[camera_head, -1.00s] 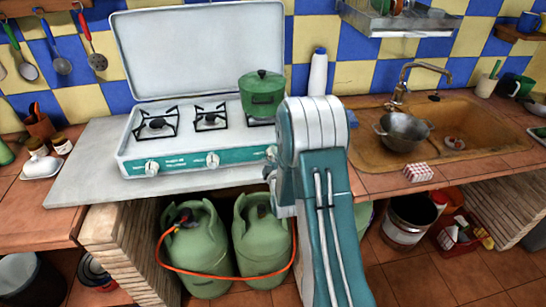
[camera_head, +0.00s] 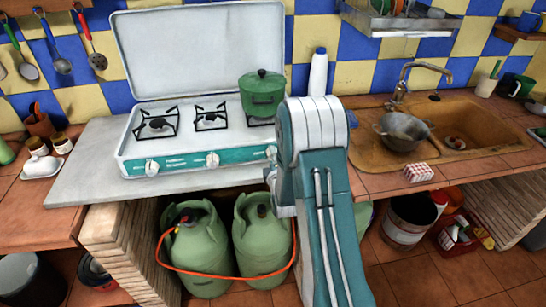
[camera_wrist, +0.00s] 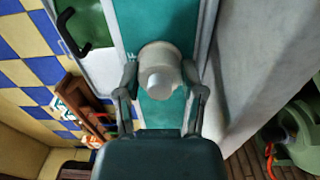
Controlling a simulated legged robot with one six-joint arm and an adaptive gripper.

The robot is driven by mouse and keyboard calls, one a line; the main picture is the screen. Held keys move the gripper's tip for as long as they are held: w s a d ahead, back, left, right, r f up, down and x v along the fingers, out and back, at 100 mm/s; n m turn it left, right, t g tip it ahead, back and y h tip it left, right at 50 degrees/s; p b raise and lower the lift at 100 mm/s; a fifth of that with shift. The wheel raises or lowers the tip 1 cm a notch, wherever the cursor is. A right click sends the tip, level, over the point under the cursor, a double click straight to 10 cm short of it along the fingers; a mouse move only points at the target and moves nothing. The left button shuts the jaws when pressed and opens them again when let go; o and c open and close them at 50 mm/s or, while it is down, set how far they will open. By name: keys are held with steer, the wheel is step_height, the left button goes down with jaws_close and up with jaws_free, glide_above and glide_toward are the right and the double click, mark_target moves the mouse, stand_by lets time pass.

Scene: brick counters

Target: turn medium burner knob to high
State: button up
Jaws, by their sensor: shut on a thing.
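The white stove (camera_head: 190,170) has a teal front panel with pale knobs: a left knob (camera_head: 152,168), a middle knob (camera_head: 213,159) and a right knob (camera_head: 272,152) at the edge of my arm. In the wrist view, my gripper (camera_wrist: 162,80) has one finger on each side of a pale round knob (camera_wrist: 160,60) on the teal panel and is shut on it. In the head view my arm hides the fingers, close to the right end of the panel. The knob's pointer mark cannot be read.
A green pot (camera_head: 262,92) stands on the right burner. Green gas cylinders (camera_head: 200,255) with an orange hose stand below the counter. A white bottle (camera_head: 318,72) stands behind my arm, and a sink (camera_head: 470,125) holding a metal pan (camera_head: 402,135) is at the right.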

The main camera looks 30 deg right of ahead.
steer(key=shift+a+f, duration=0.15)
steer(key=o, duration=1.1)
steer(key=shift+o, duration=0.2)
steer(key=v, duration=1.1)
steer(key=shift+s+a, duration=0.2)
steer(key=shift+s, duration=0.15)
